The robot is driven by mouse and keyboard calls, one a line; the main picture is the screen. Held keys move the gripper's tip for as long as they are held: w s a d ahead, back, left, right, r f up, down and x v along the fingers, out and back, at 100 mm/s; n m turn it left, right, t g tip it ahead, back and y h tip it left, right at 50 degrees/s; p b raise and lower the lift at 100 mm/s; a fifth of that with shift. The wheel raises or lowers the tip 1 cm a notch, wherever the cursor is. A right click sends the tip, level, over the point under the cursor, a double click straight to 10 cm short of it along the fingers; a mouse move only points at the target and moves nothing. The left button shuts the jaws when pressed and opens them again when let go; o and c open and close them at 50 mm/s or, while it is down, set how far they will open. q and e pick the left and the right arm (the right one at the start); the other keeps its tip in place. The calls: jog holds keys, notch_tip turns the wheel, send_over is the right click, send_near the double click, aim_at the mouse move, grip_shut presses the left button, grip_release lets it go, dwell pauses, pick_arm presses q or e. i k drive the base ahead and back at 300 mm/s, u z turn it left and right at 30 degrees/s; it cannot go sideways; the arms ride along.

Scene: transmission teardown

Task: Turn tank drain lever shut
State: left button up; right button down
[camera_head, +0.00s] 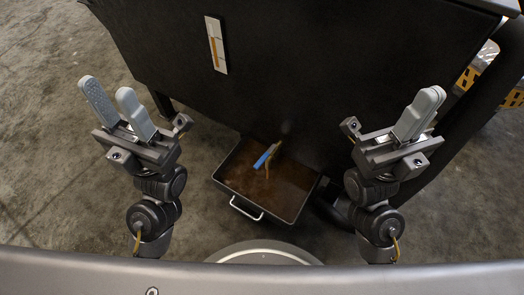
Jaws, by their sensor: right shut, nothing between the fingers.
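The drain lever (265,156) has a blue handle and sits low on the front of the black tank (275,85), above a drain pan. A brownish strip, perhaps flowing fluid, shows beside the lever; I cannot tell the valve's exact state. My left gripper (112,97) is open and empty, to the left of the lever and apart from it. My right gripper (425,100) is shut and empty, to the right of the lever and apart from it.
The dark pan (287,212) with brown fluid and a white front handle (246,209) stands on the concrete floor under the lever. A white gauge with an orange strip (216,46) is on the tank front. Yellow-black striped objects (512,98) are at the right.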

aim_at(264, 157)
jog(key=u, duration=1.85)
jog(key=k, duration=1)
jog(key=z, duration=1.45)
jog(key=i, duration=0.5)
jog(key=z, duration=0.1)
